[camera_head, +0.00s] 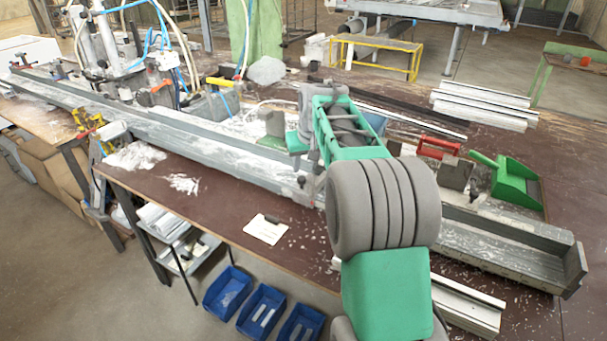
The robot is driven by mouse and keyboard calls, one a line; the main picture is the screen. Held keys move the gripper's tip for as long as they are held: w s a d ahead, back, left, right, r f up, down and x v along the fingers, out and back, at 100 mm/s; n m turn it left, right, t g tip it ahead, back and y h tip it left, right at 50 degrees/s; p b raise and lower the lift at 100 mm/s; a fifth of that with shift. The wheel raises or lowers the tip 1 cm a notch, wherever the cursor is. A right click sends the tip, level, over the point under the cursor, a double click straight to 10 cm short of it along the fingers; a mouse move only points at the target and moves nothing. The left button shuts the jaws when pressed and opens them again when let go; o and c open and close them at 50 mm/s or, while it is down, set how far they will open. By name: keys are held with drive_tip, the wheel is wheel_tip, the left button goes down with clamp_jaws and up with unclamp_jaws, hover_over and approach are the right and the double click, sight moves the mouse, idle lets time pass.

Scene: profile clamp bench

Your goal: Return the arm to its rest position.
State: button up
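My green and grey arm rises from the bottom centre and reaches forward over the bench (225,205). Its wrist bends down at the far end of the forearm. My gripper (307,186) is low over the long grey clamp rail (185,137), near the rail's front edge. It is small and partly hidden by my forearm, so its fingers and any gap between them cannot be made out. I cannot tell whether it touches the rail or holds anything.
A red-handled clamp block (438,148) and a green dustpan (512,183) stand right of my arm. White profiles (485,105) lie behind. A machine with hoses (125,45) stands back left. Blue bins (262,310) are below the front edge. A paper card (266,229) lies in front.

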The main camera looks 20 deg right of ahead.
drive_tip(key=shift+s+r, duration=0.2)
drive_tip(key=shift+r, duration=0.3)
drive_tip(key=s+a+n, duration=0.1)
drive_tip(key=s+a, duration=1.1)
drive_tip(key=s+a+f, duration=0.3)
drive_tip(key=s, duration=0.5)
drive_tip(key=s+a+f+n+g, duration=0.1)
drive_tip(key=s+a+f, duration=0.2)
drive_tip(key=s, duration=0.4)
drive_tip(key=shift+s+f+y, duration=0.35)
drive_tip(key=shift+f+y, duration=0.05)
drive_tip(key=shift+f, duration=0.2)
